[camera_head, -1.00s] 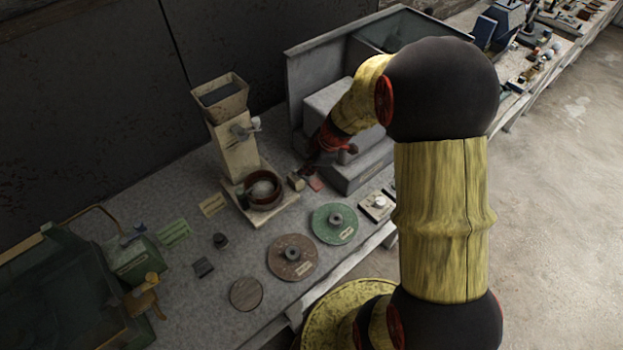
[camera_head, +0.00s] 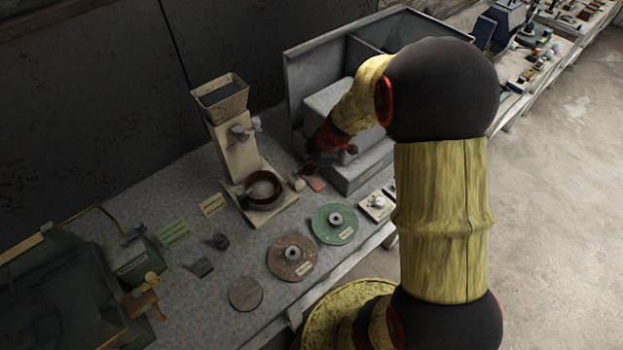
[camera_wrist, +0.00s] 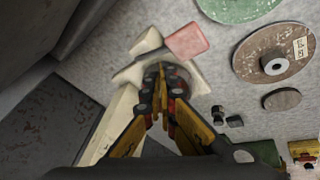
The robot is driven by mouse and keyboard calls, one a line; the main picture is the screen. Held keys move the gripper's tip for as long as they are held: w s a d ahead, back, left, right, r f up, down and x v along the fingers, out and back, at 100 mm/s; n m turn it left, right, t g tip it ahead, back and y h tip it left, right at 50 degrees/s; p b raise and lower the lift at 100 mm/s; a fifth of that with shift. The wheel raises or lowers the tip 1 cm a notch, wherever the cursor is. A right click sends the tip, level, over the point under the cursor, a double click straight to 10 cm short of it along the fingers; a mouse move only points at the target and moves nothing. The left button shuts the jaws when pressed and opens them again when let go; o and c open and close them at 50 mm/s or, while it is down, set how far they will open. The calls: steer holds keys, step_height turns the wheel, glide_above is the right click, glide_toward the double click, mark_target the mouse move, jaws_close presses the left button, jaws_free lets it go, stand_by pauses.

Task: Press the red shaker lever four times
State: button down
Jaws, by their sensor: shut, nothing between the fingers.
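The red lever shows as a flat pinkish-red pad (camera_head: 316,184) on the bench, beside a short pale cylinder (camera_head: 297,183) at the foot of the cream dispenser tower (camera_head: 238,155). In the wrist view the red pad (camera_wrist: 187,41) lies just beyond and right of my fingertips. My gripper (camera_wrist: 160,68) is shut and empty, its tips over the pale parts of the dispenser. I cannot tell whether the tips touch anything.
A brown-rimmed bowl (camera_head: 263,206) stands on the dispenser's base. A green disc (camera_head: 347,232), a brown disc (camera_head: 279,268) and a plain round disc (camera_head: 246,293) lie in front. A grey stepped block (camera_head: 362,170) stands close right of the gripper.

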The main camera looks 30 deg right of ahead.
mark_target(310, 182)
steer(key=shift+s+d+f+b, duration=0.1)
steer(key=shift+s+f+b, duration=0.2)
steer(key=shift+f+b, duration=0.65)
steer(key=shift+s+f+b, duration=0.35)
steer(key=shift+f+b, duration=0.1)
steer(key=shift+b, duration=0.95)
steer(key=shift+s+d+f+b, duration=0.1)
steer(key=shift+s+f+b, duration=0.2)
steer(key=shift+f+b, duration=0.65)
stand_by(2.6)
steer(key=shift+r, duration=0.3)
steer(key=shift+w+a+r+p, duration=0.15)
steer(key=shift+w+r, duration=0.15)
steer(key=shift+r, duration=0.4)
steer(key=shift+w+r+p, duration=0.1)
steer(key=shift+w+r, duration=0.25)
steer(key=shift+r, duration=0.35)
steer(key=shift+w+a+r+p, duration=0.15)
steer(key=shift+w+r, duration=0.15)
steer(key=shift+r, duration=0.4)
